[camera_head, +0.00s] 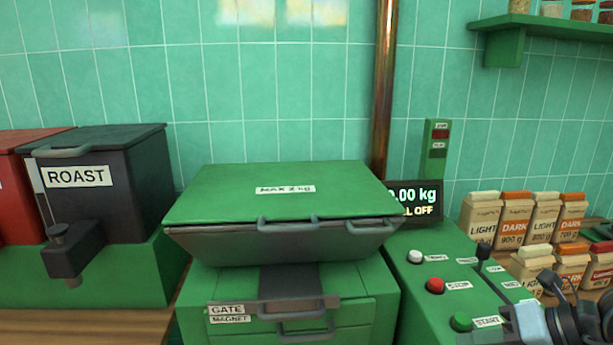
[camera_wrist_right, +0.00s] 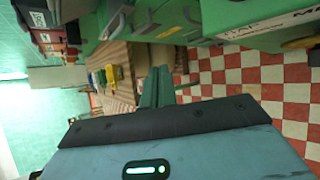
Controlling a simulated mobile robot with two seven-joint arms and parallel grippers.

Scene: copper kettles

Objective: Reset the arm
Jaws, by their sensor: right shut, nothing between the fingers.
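My right gripper (camera_head: 566,312) is at the lower right corner of the head view, beside the green control panel (camera_head: 420,290) and in front of the bags. In the right wrist view its two fingers (camera_wrist_right: 157,86) point up the picture, close together, with nothing held between them. My left gripper is not in view.
A green machine with a lidded hopper (camera_head: 280,190) stands in the middle. A dark ROAST bin (camera_head: 110,215) stands left, beside a red one (camera_head: 14,200). Several coffee bags (camera_head: 483,219) stand right, under a green shelf (camera_head: 550,24). A checkered floor (camera_wrist_right: 265,98) shows in the wrist view.

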